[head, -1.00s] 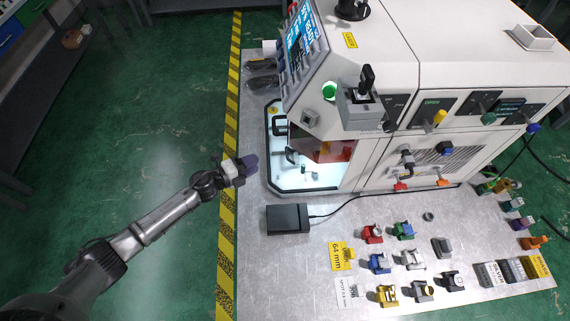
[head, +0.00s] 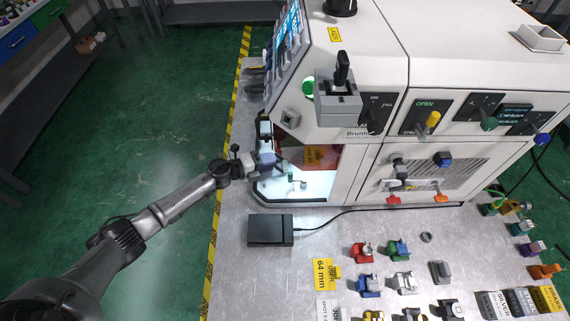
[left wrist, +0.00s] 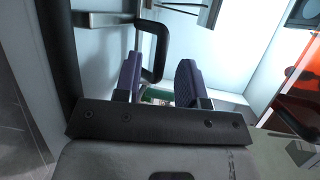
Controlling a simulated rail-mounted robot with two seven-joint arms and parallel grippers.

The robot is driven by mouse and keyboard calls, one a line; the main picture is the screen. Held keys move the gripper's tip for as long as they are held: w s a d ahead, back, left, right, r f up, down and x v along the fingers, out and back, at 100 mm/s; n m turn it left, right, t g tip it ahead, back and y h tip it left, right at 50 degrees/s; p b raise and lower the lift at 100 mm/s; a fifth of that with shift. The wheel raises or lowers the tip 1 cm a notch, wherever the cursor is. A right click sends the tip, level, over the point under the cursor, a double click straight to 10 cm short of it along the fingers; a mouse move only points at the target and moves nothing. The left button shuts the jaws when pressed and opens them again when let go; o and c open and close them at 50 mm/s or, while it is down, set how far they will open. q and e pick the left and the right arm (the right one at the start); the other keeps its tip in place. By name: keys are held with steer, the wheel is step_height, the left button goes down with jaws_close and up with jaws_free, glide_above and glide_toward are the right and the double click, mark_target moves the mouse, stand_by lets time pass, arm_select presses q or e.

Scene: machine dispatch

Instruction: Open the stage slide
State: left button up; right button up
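The machine's lit chamber (head: 318,184) is open at its left front side and has a pale floor. My left gripper (head: 268,157) is at this opening, its arm reaching in from the left. In the left wrist view its two purple fingers (left wrist: 160,80) are apart with nothing gripped between them. A black bracket-shaped handle (left wrist: 157,48) lies just beyond the fingertips, overlapping the left finger; I cannot tell whether they touch. Which part is the stage slide is not clear, and the gripper hides part of the chamber. My right gripper is not in view.
A black box (head: 270,230) with a cable lies on the bench in front of the chamber. Several coloured fixtures (head: 362,253) stand to its right. A grey joystick box (head: 338,97) juts out above the chamber.

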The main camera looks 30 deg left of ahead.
arm_select(q)
steer(key=shift+x, duration=0.9)
jaws_close()
